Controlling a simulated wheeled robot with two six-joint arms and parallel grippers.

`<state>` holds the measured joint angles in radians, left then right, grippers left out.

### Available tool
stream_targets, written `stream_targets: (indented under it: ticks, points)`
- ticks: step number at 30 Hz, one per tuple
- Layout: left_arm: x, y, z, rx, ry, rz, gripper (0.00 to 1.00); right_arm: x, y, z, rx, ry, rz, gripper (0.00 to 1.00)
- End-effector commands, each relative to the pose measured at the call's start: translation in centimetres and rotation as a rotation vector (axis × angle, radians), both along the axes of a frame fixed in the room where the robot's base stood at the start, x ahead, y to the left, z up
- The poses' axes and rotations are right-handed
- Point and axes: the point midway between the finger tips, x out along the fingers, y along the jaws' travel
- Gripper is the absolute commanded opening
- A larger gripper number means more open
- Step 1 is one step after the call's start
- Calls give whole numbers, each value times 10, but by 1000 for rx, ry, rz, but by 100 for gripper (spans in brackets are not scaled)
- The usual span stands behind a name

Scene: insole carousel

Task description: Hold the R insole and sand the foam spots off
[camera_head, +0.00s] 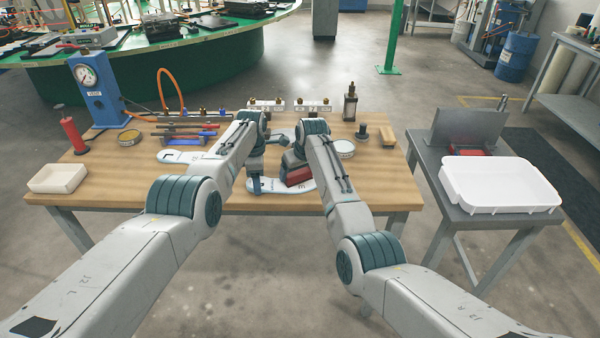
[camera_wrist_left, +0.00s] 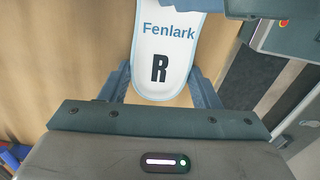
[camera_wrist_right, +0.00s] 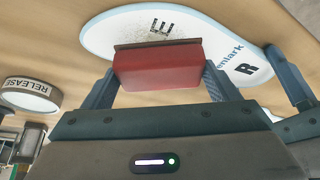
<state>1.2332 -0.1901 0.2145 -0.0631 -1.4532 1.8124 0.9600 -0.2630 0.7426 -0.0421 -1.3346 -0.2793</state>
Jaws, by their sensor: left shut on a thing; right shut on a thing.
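The R insole (camera_head: 268,185) lies flat near the front edge of the wooden table, white with "Fenlark" and "R" printed at one end. My left gripper (camera_wrist_left: 162,85) is shut on that lettered end, which also shows in the right wrist view (camera_wrist_right: 245,69). My right gripper (camera_wrist_right: 160,85) is shut on a red sanding block (camera_wrist_right: 160,67) with a dark lower face. The block is over the insole's wide end, and I cannot tell whether it touches. Dark specks (camera_wrist_right: 160,40) show on the insole beside the block, near a printed mark.
Another insole (camera_head: 172,156) lies at the left of the table (camera_head: 140,190). A RELEASE tin (camera_wrist_right: 32,94) is beside my right gripper. A white tray (camera_head: 57,179) is at the left front, and a white bin (camera_head: 498,186) stands on the right side table.

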Motion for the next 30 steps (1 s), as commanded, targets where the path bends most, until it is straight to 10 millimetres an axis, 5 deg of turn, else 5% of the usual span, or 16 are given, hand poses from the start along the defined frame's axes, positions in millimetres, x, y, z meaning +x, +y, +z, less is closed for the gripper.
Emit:
stream_targets:
  ticks: [30]
  points:
    - [1,1,1,0,-2,1,34,-39,-20,-2,-2,4,0,63]
